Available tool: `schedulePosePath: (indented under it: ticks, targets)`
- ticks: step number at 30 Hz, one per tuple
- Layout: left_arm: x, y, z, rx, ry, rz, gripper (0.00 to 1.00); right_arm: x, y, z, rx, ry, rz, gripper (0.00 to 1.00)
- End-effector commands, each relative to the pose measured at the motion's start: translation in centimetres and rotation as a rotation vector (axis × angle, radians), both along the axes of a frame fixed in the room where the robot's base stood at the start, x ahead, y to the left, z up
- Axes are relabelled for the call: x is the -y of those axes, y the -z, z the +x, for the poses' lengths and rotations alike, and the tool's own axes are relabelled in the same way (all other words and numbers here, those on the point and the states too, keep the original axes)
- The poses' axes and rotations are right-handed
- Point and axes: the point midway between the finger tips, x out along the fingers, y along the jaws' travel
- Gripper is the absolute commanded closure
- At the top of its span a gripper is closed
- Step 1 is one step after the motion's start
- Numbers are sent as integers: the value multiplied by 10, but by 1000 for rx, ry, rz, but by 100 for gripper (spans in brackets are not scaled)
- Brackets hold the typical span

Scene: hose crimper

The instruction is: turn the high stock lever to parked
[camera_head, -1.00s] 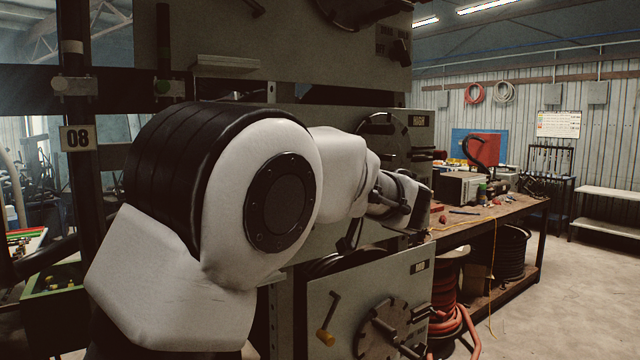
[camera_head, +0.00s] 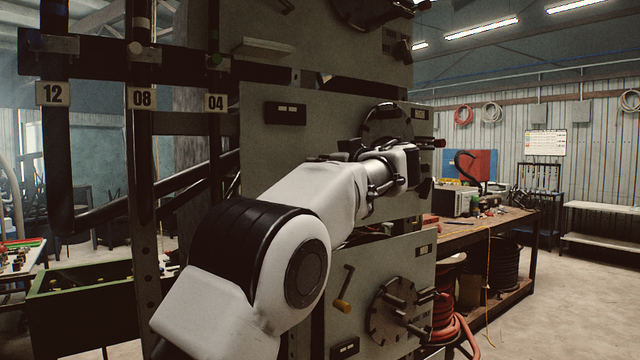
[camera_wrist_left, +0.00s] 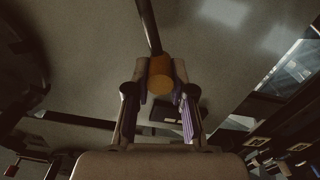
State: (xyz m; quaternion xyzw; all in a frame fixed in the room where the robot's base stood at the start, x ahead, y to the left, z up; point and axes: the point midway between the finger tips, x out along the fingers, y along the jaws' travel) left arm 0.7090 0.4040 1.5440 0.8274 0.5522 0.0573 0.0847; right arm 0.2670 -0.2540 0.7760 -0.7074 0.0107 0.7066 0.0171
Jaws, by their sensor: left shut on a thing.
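The high stock lever shows in the left wrist view as a dark bar (camera_wrist_left: 148,25) with an orange knob (camera_wrist_left: 160,80) at its end. My left gripper (camera_wrist_left: 163,85) has its two fingers closed around the knob, one pad on each side. In the head view my left arm reaches across the middle panel (camera_head: 300,150), with its gripper (camera_head: 408,165) near the panel's right side. The arm and gripper hide the high lever in that view, so its angle against any parked mark cannot be told. My right gripper is not in view.
A workbench (camera_head: 490,225) stands to the right. Dark posts with number plates (camera_head: 142,98) stand to the left.

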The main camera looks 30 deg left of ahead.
Motion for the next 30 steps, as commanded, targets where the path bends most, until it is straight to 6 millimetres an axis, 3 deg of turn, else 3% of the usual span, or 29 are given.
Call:
schedulePosePath:
  ticks: [1,3,12,21,30]
  targets:
    - [-3,15,1,41,-3,-18,100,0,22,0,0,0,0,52]
    - [-5,18,-1,104,-3,-43,100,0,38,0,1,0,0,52]
    - [-12,30,-16,346,-3,-143,100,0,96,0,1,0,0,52]
    - [-16,37,-25,500,-1,-207,100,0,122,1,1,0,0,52]
    - [-17,38,-27,552,-1,-228,100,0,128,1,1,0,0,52]
